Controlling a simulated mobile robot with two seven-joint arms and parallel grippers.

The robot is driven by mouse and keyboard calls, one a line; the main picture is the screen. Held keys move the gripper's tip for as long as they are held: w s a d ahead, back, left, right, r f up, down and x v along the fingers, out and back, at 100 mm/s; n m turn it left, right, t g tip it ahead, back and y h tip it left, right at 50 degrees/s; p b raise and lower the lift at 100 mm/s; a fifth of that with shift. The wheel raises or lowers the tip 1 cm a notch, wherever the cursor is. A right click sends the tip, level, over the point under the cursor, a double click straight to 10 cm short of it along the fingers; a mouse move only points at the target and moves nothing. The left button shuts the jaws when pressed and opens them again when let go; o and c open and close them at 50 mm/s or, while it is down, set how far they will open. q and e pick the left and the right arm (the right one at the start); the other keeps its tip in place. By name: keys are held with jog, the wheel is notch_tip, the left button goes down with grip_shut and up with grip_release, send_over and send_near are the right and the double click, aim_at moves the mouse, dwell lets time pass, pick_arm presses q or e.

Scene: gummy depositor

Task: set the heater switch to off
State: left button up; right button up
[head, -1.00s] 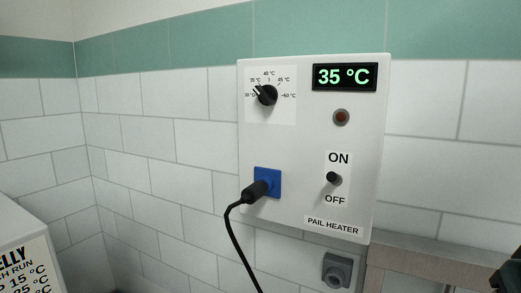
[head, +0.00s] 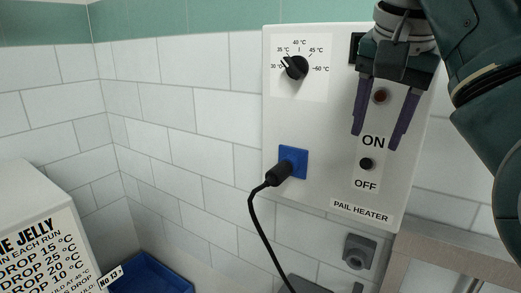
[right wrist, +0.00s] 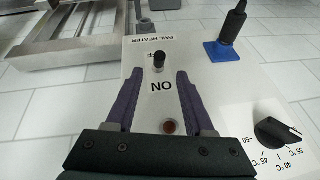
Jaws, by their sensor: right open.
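The pail heater (head: 335,125) is a white wall box. Its heater switch (head: 367,164) is a small black lever between the ON and OFF labels; I cannot tell for sure which way it tilts. My right gripper (head: 375,140) is open and empty, pointing down in front of the panel, its purple fingers either side of the ON label and just above the switch. In the right wrist view the switch (right wrist: 159,62) shows between and slightly beyond the fingertips. The round lamp (head: 380,96) looks dull brown-red. The display is mostly hidden behind my gripper. My left gripper is out of view.
A dial (head: 295,67) is on the panel's upper left. A black cable plugs into a blue socket (head: 292,161) left of the switch. A grey wall fitting (head: 359,251) and a metal frame (head: 440,250) are below. A blue bin (head: 150,275) stands at lower left.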

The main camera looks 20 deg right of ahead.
aim_at(368, 161)
jog(key=p+x, duration=0.1)
jog(key=x, duration=0.4)
jog(key=shift+f+p, duration=0.3)
jog(key=shift+f, duration=0.15)
jog(key=shift+c, duration=0.2)
grip_shut()
